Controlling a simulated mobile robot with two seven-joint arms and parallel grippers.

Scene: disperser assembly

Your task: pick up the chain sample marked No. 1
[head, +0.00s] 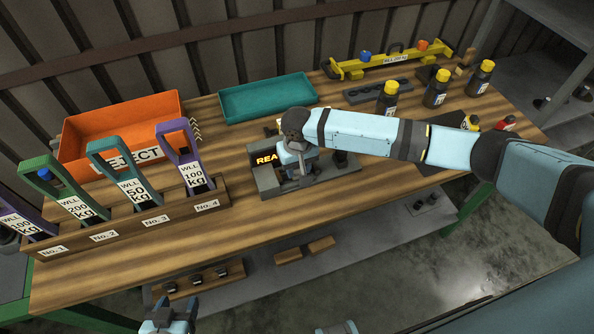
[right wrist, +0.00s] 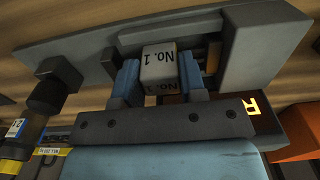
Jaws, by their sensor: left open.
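A pale block marked "No. 1" (right wrist: 158,68) sits between the blue fingers of my right gripper (right wrist: 159,80) in the right wrist view. The fingers lie against both its sides, and it is at the grey tester (right wrist: 262,55). No chain on it can be made out. In the head view my right gripper (head: 298,163) is down at the tester (head: 267,180), whose display is partly covered by my arm. My left gripper (head: 168,322) is open and empty at the bottom edge, off the table's front.
A wooden rack (head: 128,228) with labels No. 1 to No. 4 holds several handled load tags. Behind it are an orange REJECT bin (head: 120,107) and a teal tray (head: 268,87). Bottles (head: 436,92) and a yellow beam (head: 392,60) stand right. A lower shelf (head: 350,245) holds small blocks.

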